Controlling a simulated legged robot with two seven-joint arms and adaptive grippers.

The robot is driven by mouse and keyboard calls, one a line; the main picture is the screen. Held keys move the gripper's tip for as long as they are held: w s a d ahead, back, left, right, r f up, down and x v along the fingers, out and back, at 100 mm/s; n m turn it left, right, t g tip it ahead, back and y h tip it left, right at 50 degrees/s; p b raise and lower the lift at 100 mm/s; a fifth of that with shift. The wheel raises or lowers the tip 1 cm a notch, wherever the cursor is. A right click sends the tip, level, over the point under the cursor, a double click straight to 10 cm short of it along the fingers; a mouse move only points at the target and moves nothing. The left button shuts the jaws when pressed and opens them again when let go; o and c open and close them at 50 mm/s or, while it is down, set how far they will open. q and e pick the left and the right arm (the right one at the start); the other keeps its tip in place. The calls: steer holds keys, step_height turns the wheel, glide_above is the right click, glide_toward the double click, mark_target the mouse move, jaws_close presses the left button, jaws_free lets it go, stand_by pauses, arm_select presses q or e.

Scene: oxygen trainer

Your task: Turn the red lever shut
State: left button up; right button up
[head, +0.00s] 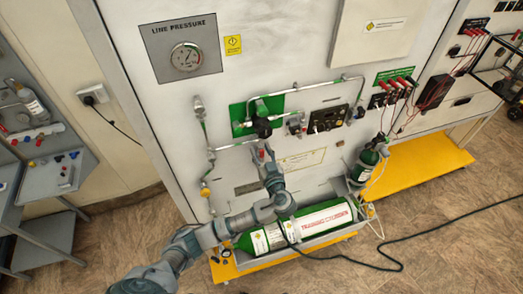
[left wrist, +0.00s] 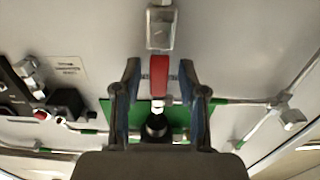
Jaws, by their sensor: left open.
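The red lever (left wrist: 159,76) shows in the left wrist view as a narrow red bar joined to a grey metal valve body (left wrist: 160,28). My left gripper (left wrist: 159,70) is open, with one finger on each side of the lever and a visible gap on both sides. In the head view my left gripper (head: 263,152) is close to the panel, just below a black knob (head: 263,128); the lever is hard to make out there. My right gripper is not in view.
Metal pipes run around a green plate (head: 240,117) on the white panel. A pressure gauge (head: 186,57) is at upper left. A green cylinder (head: 315,222) lies in a tray below my arm, and a smaller cylinder (head: 367,164) stands to the right. A black cable (head: 380,262) lies on the floor.

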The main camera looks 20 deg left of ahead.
arm_select(q)
steer(key=shift+d, duration=0.15)
jaws_close()
